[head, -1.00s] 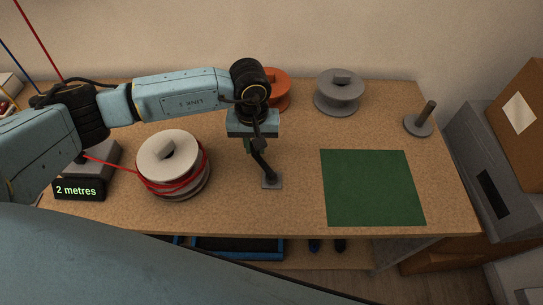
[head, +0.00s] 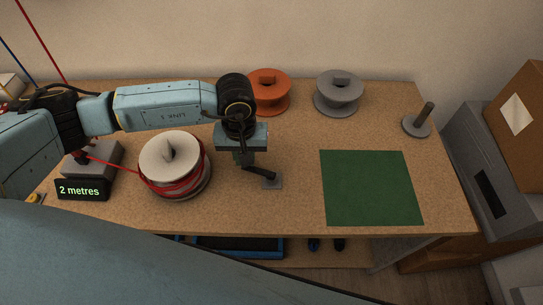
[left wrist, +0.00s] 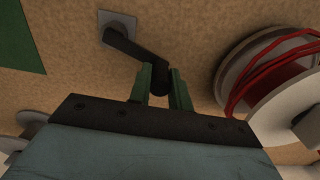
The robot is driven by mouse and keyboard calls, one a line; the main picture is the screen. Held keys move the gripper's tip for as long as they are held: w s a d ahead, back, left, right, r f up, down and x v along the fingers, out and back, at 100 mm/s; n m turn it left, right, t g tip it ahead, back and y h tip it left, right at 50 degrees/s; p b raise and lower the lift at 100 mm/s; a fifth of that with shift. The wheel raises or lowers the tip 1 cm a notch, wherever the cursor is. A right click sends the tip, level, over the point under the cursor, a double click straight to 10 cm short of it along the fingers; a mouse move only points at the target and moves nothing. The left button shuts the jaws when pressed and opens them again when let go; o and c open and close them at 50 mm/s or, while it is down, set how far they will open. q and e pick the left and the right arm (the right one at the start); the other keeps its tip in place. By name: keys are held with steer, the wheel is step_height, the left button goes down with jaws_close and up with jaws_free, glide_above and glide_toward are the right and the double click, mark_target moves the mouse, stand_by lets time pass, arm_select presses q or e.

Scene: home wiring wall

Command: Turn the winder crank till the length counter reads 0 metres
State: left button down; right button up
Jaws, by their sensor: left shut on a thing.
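The length counter (head: 80,190) at the left of the bench reads 2 metres. The winder crank (head: 260,173) is a black arm on a small grey square plate, right of the white spool (head: 172,167) wound with red wire. My left gripper (head: 241,160) is over the crank's free end. In the left wrist view its green fingers (left wrist: 165,88) are shut on the crank's end, and the crank arm (left wrist: 128,42) runs up to its plate. The hold is partly hidden by the wrist in the head view. My right gripper is not in view.
An orange spool (head: 270,93) and a grey spool (head: 339,93) stand at the back. A grey post on a round base (head: 417,125) is at the right. A green mat (head: 370,188) lies bare. A red wire runs from the counter block to the white spool.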

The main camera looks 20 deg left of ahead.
arm_select(q)
steer(key=shift+s+d, duration=0.1)
steer(key=shift+s, duration=0.1)
steer(key=shift+s+d, duration=0.15)
steer(key=shift+s, duration=0.9)
steer(key=shift+s+d+p, duration=0.2)
steer(key=shift+s+d, duration=0.05)
steer(key=shift+s, duration=0.25)
steer(key=shift+s+d+p, duration=0.15)
steer(key=shift+s+d, duration=0.1)
steer(key=shift+s, duration=0.2)
